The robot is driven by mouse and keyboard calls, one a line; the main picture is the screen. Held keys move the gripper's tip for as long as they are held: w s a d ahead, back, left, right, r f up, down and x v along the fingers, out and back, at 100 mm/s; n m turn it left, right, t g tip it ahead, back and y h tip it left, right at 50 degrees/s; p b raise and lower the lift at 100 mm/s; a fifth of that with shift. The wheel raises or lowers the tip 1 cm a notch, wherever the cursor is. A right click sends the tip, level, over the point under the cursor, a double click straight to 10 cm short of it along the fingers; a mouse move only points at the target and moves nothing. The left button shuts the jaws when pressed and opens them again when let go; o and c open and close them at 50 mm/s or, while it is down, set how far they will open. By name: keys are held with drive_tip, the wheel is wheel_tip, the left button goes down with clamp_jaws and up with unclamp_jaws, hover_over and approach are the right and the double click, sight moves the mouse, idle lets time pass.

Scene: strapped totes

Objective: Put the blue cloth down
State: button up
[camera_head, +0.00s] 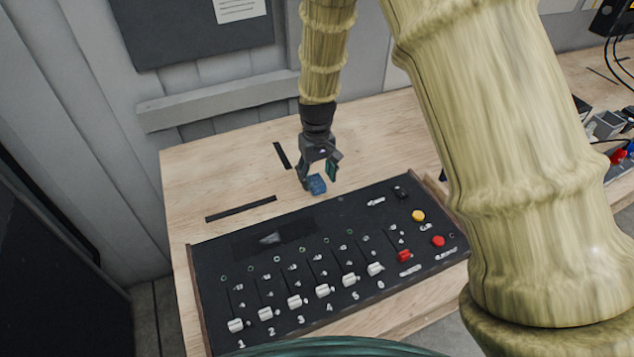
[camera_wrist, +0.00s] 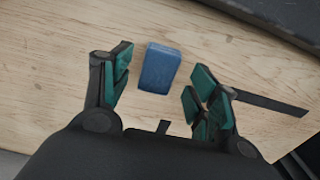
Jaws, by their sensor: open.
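The blue cloth (camera_head: 317,184) is a small folded block lying on the wooden table, just behind the black control panel. In the wrist view the blue cloth (camera_wrist: 160,68) lies flat on the wood, between and slightly beyond my fingertips. My gripper (camera_head: 319,175) is above the table at the cloth, pointing down. In the wrist view my gripper (camera_wrist: 160,85) is open, with its green-padded fingers on either side of the cloth and a visible gap to each.
The black control panel (camera_head: 330,240) with several sliders and red and yellow knobs takes up the table's front. Black strips (camera_head: 241,209) mark the wooden tabletop (camera_head: 220,170), which is clear to the left. Small devices (camera_head: 607,125) stand at the far right.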

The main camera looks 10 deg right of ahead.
sight(317, 182)
wheel_tip(317, 182, up, 9)
drive_tip(key=b, duration=0.2)
drive_tip(key=shift+b, duration=0.3)
drive_tip(key=shift+r, duration=0.1)
idle(0.4)
